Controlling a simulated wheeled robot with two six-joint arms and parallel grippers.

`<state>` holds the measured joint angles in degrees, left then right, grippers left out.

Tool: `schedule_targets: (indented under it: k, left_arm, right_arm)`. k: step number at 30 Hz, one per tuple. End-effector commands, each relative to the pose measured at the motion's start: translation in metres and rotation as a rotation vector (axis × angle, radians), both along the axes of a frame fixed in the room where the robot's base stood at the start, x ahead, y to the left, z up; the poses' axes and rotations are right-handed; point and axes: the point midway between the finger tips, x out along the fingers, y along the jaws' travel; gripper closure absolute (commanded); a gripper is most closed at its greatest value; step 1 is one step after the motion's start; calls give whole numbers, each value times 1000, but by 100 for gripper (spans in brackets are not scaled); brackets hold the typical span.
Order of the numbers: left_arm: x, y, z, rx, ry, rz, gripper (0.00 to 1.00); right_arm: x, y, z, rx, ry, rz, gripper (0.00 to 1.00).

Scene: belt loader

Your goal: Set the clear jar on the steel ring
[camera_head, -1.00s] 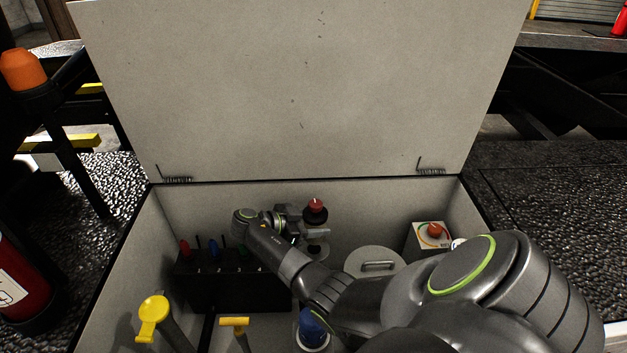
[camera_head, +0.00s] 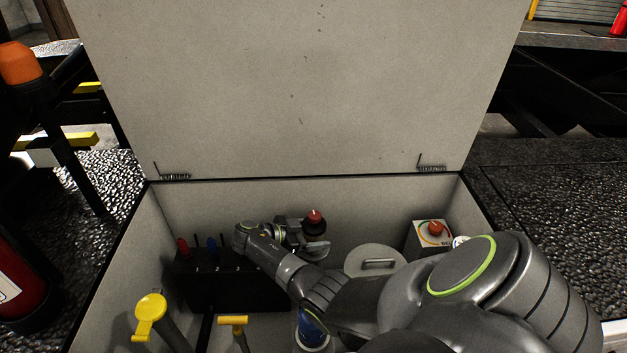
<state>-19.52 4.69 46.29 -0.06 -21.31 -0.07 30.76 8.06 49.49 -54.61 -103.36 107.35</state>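The clear jar (camera_head: 314,230) shows as a dark, see-through body with a red top, upright near the back wall of the open box. My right gripper (camera_head: 312,244) reaches in from the lower right and is shut around the jar's body, with one finger in front of it. The jar's lower part is hidden by the gripper. The steel ring cannot be made out; the spot under the jar is covered by my gripper. I cannot tell whether the jar touches anything below. My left gripper is out of view.
A black rack (camera_head: 225,287) with colored handles stands left of my arm. A round lid with a handle (camera_head: 372,257) and a white box with a red knob (camera_head: 427,240) are at right. Yellow-handled tools (camera_head: 150,308) and a blue-topped item (camera_head: 311,328) are in front.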

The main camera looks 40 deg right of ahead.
Motion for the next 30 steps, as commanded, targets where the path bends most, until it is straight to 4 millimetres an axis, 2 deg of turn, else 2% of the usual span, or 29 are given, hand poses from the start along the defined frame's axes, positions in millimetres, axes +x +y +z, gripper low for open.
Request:
schedule_targets:
  k: [12, 21, 25, 30]
  left_arm:
    - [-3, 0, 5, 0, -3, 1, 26]
    - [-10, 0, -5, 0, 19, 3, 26]
    - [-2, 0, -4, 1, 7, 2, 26]
    - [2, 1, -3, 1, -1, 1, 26]
  right_arm:
    - [0, 1, 5, 0, 0, 0, 26]
    - [15, 47, 22, 2, -1, 2, 26]
    - [20, 60, 28, 0, -2, 1, 26]
    - [21, 66, 32, -1, 0, 0, 26]
